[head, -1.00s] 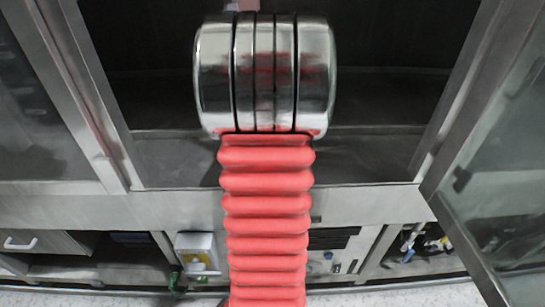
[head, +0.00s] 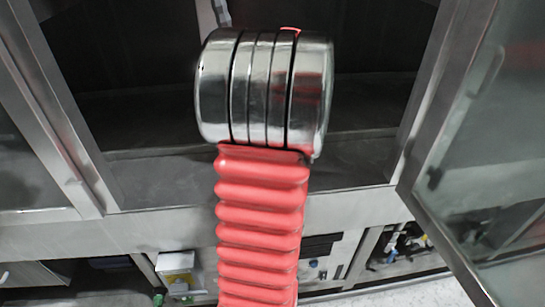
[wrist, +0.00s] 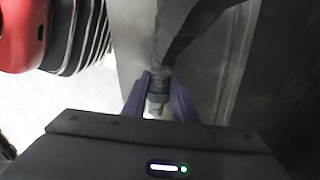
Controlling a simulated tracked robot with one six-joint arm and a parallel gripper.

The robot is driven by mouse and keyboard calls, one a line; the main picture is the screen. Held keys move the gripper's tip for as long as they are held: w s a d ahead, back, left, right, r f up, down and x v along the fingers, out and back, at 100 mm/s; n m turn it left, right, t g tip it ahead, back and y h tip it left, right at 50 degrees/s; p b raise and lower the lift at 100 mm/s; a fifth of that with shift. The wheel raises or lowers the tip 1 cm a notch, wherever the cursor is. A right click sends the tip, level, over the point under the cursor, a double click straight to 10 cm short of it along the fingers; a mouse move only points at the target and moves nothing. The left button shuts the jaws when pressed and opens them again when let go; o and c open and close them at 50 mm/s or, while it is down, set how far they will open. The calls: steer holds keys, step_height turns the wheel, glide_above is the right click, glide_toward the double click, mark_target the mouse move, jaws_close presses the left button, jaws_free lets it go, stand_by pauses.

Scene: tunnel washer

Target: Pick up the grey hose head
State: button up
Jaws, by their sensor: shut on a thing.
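The grey hose head (wrist: 158,88) shows in the middle of the wrist view, with a dark hose (wrist: 182,25) running up from it to the upper right. My gripper (wrist: 158,77) has its two purple fingers closed on either side of the hose head, shut on it. The hose head's lower tip shows between the fingers. In the head view my own red and chrome arm covers the middle, and gripper and hose head cannot be made out there.
The washer's steel-framed opening (head: 345,145) is dark inside. A glass door (head: 480,150) stands open at the right. Under the steel sill are a white box (head: 177,263) and shelves with fittings (head: 405,245). A pale metal panel (wrist: 135,30) is close beside the hose in the wrist view.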

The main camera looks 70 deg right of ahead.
steer(key=shift+s+d, duration=0.35)
steer(key=shift+s, duration=0.35)
steer(key=shift+s+d, duration=0.35)
steer(key=shift+s, duration=0.35)
steer(key=shift+s+d, duration=0.35)
steer(key=shift+s, duration=0.35)
